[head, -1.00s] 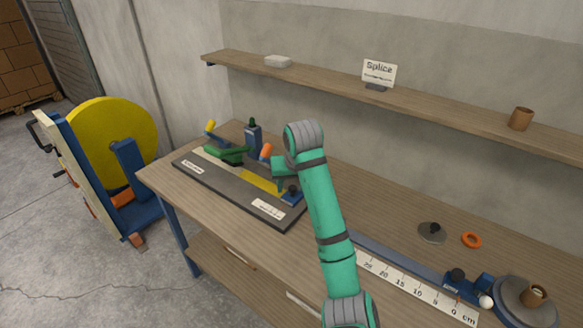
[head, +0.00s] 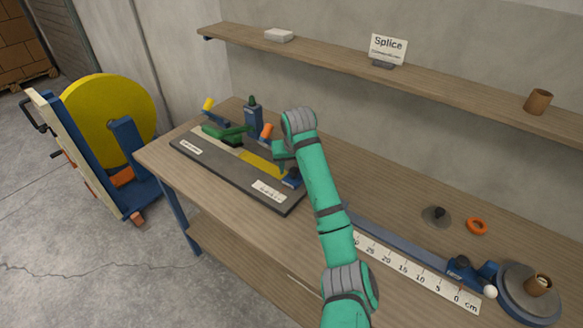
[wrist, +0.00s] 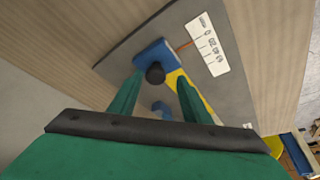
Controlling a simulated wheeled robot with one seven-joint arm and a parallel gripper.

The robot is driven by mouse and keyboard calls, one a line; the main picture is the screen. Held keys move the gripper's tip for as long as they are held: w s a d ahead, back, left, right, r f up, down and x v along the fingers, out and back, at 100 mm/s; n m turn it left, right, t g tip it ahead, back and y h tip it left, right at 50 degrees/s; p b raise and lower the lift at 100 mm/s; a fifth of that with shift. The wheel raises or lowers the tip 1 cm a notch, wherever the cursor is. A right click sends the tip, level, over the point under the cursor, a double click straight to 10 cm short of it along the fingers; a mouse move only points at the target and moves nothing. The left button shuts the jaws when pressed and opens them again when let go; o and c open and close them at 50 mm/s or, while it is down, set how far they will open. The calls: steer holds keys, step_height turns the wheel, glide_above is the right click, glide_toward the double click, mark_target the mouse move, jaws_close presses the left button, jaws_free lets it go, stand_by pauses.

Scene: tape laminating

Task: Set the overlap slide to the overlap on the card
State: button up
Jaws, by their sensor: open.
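The overlap slide is a blue block (head: 292,179) with a black knob (wrist: 155,73), at the near right end of the dark splicing plate (head: 225,176). A yellow strip (head: 262,168) lies next to the slide. The card (head: 388,48) on the shelf reads "Splice"; its smaller line is unreadable.
Green, blue and orange-handled fittings (head: 225,131) stand along the plate's far side. A long cm ruler (head: 410,270) with a blue stop lies at the right. A yellow reel (head: 110,115) stands left.

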mark_target(287, 182)
steer(key=shift+w+d+f, duration=0.1)
steer(key=shift+d+f, duration=0.25)
steer(key=shift+d, duration=0.2)
steer(key=shift+a, duration=0.15)
jaws_close()
steer(key=shift+w+a+r, duration=0.1)
steer(key=shift+w+a, duration=1.1)
steer(key=shift+a, duration=0.25)
steer(key=shift+w+a, duration=0.1)
steer(key=shift+a, duration=0.25)
steer(key=shift+d, duration=0.35)
jaws_free()
steer(key=shift+d, duration=0.15)
steer(key=shift+a, duration=0.25)
steer(key=shift+s+r, duration=0.25)
steer(key=shift+r, duration=0.25)
steer(key=v, duration=0.9)
steer(key=shift+s+r, duration=0.15)
steer(key=shift+r, duration=0.15)
